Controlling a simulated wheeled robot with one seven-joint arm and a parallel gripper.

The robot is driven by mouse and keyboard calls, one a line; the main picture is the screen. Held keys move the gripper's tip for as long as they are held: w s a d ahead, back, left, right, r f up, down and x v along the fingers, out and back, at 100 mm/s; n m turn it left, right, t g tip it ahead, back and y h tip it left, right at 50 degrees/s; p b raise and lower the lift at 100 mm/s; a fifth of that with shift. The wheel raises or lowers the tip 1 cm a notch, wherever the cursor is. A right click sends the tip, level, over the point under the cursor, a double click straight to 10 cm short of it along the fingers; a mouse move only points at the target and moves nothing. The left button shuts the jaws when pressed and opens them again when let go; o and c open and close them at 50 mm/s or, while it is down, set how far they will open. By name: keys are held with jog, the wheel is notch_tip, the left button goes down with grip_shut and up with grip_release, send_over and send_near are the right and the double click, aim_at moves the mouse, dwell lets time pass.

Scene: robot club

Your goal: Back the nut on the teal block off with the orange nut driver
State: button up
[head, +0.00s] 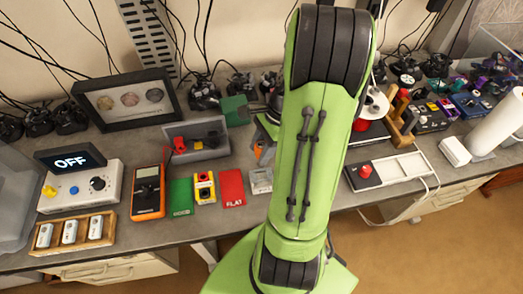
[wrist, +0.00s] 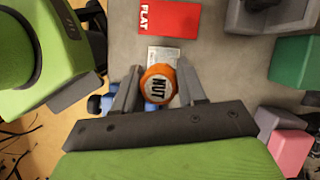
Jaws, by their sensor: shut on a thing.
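The orange nut driver (wrist: 158,84), with a round end marked NUT, sits between the fingers of my gripper (wrist: 157,92) in the wrist view. My gripper is shut on it. In the head view a small orange patch (head: 259,152) shows beside my green arm, which hides most of the gripper. A green-teal block (wrist: 297,62) stands at the right of the wrist view. It looks like the green shape (head: 236,110) at the back of the bench in the head view. I see no nut on it. The driver's lower end is hidden.
A red FLAT card (head: 231,187) and a pale printed card (head: 261,181) lie beside my arm. A grey tray (head: 196,139) stands behind them. Blue parts (wrist: 100,104) and a pink block (wrist: 288,150) show near my gripper.

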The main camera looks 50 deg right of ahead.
aim_at(259, 145)
jog(key=o, duration=0.5)
jog(key=shift+c, duration=0.2)
jog(key=c, duration=0.4)
jog(key=shift+o, duration=0.2)
notch_tip(259, 145, up, 4)
jog(key=p, duration=0.4)
jog(key=shift+f, duration=0.25)
